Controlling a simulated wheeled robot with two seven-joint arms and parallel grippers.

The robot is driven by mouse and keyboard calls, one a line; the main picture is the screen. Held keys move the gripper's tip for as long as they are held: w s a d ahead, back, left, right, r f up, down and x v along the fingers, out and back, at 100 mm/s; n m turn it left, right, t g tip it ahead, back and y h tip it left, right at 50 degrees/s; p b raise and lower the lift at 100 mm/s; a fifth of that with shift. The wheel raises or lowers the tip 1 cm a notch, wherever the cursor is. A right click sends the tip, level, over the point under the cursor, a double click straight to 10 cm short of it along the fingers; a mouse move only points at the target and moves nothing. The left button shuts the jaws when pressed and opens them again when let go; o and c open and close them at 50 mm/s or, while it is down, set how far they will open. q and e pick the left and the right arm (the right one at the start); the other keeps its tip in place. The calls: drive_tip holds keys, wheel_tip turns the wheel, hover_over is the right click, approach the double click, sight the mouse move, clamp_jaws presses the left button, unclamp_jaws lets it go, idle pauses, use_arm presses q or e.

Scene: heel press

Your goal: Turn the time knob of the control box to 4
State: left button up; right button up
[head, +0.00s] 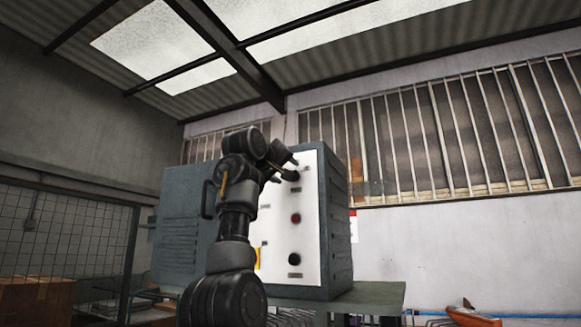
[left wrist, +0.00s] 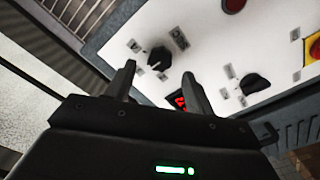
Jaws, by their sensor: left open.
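The control box (head: 335,225) is a grey cabinet with a white front panel (head: 310,240). In the left wrist view a black knob (left wrist: 159,59) sits on the panel, with small labels around it too small to read. A second black knob (left wrist: 256,87) sits farther right. I cannot read which one is the time knob. A red-lit display (left wrist: 180,103) is partly hidden behind a finger. My left gripper (left wrist: 160,80) is open and empty. Its fingertips point at the first knob, which shows between and just beyond them, seemingly apart. In the head view the left gripper (head: 293,168) is at the panel's upper part.
A red button (head: 296,218) and a lower black knob (head: 294,259) are on the panel. A yellow plate with a red button (left wrist: 315,46) shows at the wrist view's right edge. The box stands on a green-grey table (head: 375,298). Barred windows (head: 430,140) are behind.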

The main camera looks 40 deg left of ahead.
sight(294, 176)
use_arm(q)
drive_tip(key=p+x, duration=0.2)
drive_tip(key=x, duration=0.2)
drive_tip(key=shift+a+r, duration=0.1)
use_arm(e)
wheel_tip(294, 176, up, 3)
drive_tip(key=shift+r, duration=0.1)
use_arm(q)
drive_tip(key=shift+w, duration=0.1)
drive_tip(key=c, duration=1)
